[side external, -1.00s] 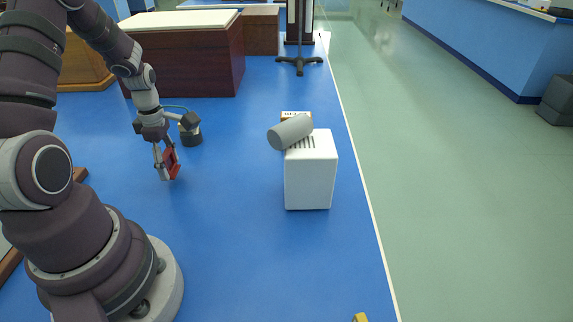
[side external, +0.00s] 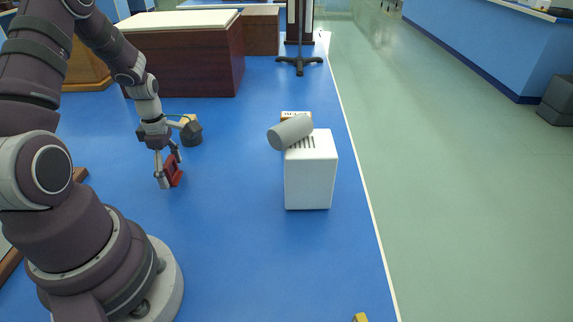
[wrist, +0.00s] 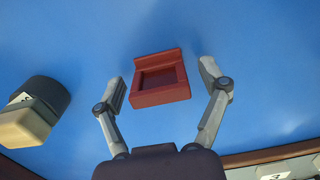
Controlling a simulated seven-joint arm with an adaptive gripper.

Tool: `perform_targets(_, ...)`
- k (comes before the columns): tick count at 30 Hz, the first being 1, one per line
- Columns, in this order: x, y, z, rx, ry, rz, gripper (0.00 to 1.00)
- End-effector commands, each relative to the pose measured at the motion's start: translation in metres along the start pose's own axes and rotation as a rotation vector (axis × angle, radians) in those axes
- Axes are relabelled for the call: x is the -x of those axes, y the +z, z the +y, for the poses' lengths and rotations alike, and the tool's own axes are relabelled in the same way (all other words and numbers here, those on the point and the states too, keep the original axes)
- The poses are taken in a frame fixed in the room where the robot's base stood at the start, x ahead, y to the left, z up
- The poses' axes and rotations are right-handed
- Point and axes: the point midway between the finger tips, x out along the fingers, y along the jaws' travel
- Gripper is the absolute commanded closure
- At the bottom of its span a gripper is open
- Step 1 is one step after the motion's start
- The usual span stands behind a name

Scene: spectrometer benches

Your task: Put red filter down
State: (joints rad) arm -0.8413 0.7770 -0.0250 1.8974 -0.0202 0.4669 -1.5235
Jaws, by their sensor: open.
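The red filter (wrist: 159,79) is a red square frame with a dark recessed middle. In the wrist view it lies between the two spread fingers of my gripper (wrist: 168,88), with blue showing on both sides of it. In the side external view the red filter (side external: 173,171) is at the fingertips of my gripper (side external: 169,170), low over the blue surface and partly hidden by a finger. It appears to rest on or very near the surface. My gripper is open and points down.
A dark cylinder with a yellowish part (side external: 191,131) stands just behind the gripper; it also shows in the wrist view (wrist: 36,110). A white box (side external: 311,178) with a grey cylinder (side external: 290,132) on top is at the right. The blue surface (side external: 235,200) between is clear.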

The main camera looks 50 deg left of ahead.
Motion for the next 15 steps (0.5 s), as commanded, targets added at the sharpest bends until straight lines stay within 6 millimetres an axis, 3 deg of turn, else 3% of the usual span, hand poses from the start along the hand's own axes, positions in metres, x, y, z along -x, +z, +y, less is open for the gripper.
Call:
perform_targets(5,0.030,0.000,0.002,0.000,0.008,0.000,0.25)
perform_targets(12,0.091,0.000,0.001,0.000,0.009,0.001,0.25)
perform_targets(15,0.108,0.000,0.001,0.000,0.006,0.000,0.25)
